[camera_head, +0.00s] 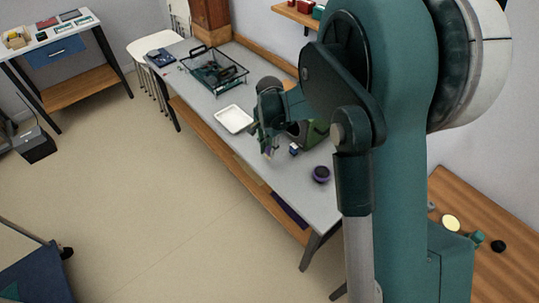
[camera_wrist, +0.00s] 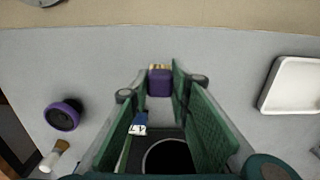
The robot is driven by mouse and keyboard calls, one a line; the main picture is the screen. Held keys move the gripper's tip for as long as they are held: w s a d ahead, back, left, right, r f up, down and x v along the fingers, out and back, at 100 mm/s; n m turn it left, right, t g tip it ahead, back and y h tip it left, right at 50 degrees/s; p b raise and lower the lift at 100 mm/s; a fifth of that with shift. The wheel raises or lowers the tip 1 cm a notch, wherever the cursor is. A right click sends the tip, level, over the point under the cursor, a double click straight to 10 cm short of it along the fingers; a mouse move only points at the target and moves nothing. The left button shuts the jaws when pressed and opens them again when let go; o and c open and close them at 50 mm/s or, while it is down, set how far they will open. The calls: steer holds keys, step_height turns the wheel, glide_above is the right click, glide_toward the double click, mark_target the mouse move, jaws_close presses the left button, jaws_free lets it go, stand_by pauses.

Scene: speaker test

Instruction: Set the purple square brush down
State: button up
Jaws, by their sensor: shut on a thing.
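The purple square brush (camera_wrist: 159,83) is between the fingertips of my gripper (camera_wrist: 160,88) in the wrist view. Its purple block faces me and its tan bristles show at the far edge. The green fingers are closed on its sides. In the head view my gripper (camera_head: 268,148) is over the grey table (camera_head: 215,101), near its front edge, and the brush (camera_head: 268,153) shows only as a small purple patch at the fingertips. I cannot tell whether the brush touches the table.
A white tray (camera_head: 234,119) lies left of my gripper. A purple round object (camera_head: 321,174) stands to the right. A small blue-and-white box (camera_wrist: 138,125) and a dark object with a round opening (camera_wrist: 166,157) are close by. A pale-handled brush (camera_wrist: 54,154) lies lower left in the wrist view.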

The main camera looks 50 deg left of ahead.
mark_target(269, 149)
steer(key=shift+f, duration=1.8)
steer(key=shift+f+b, duration=0.2)
steer(key=shift+b, duration=0.2)
steer(key=o, duration=0.9)
steer(key=shift+r, duration=0.15)
step_height(269, 149, up, 12)
steer(key=shift+r+p, duration=0.1)
steer(key=shift+p, duration=0.8)
